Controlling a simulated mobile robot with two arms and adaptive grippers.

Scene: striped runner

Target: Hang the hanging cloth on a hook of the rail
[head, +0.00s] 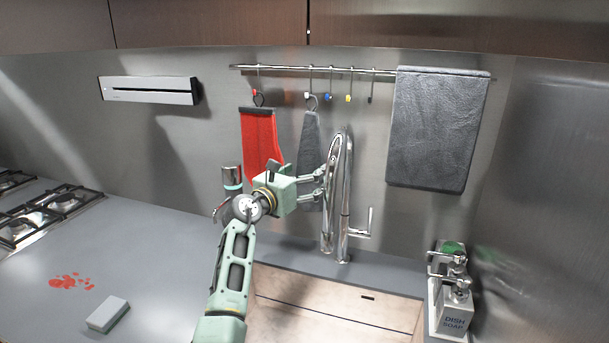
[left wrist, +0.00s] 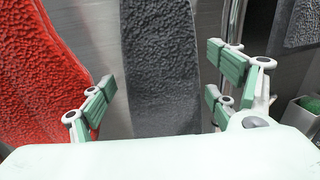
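A narrow dark grey cloth (head: 309,140) hangs by a dark loop just below the white-tipped hook (head: 307,95) of the rail (head: 350,69). A red cloth (head: 261,140) hangs by a ring from the red-tipped hook to its left. My left gripper (head: 321,186) is at the lower part of the grey cloth. In the left wrist view its fingers (left wrist: 163,85) are spread wide, with the grey cloth (left wrist: 160,60) showing in the gap and the red cloth (left wrist: 40,70) to the left. I see no contact with the cloth. My right gripper is out of view.
A chrome faucet (head: 346,170) stands close to the right of my left gripper. A large grey towel (head: 436,130) drapes over the rail's right end. Hooks with blue (head: 328,97) and yellow (head: 348,98) tips are bare. A soap dispenser (head: 452,300) stands at right.

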